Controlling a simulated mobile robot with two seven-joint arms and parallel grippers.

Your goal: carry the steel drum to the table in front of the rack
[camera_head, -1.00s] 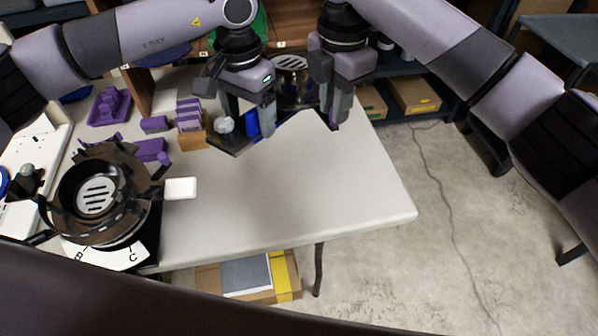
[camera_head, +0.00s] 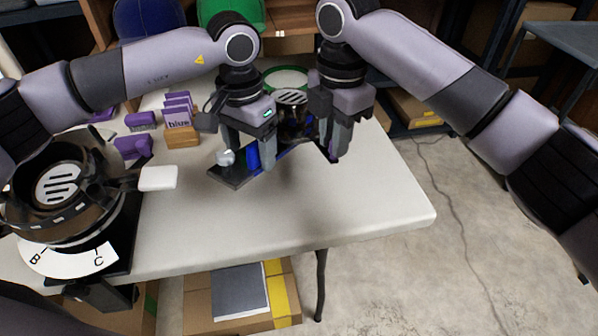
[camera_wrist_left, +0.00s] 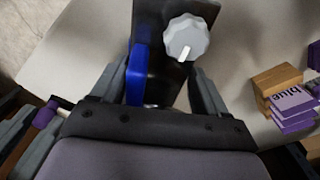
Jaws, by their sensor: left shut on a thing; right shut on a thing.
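A dark round drum with a slotted metal top (camera_head: 291,97) stands between my two grippers, partly hidden behind them. It looks like the steel drum, though its lower part is covered. A dark flat plate (camera_head: 228,176) with a pale knob and a blue piece reaches out below my left gripper (camera_head: 247,160). The left wrist view shows the knob (camera_wrist_left: 186,38) and the blue piece (camera_wrist_left: 138,75) between the fingers. My left gripper is shut on this dark assembly. My right gripper (camera_head: 332,152) is shut at its right side; the exact contact is hidden.
The white table (camera_head: 300,215) is bare in front of the grippers. A similar slotted device (camera_head: 62,185) with a lettered dial stands at the left. Purple pieces (camera_head: 177,110) and a wooden block (camera_head: 182,137) lie behind. A shelf with boxes (camera_head: 415,105) stands at back right.

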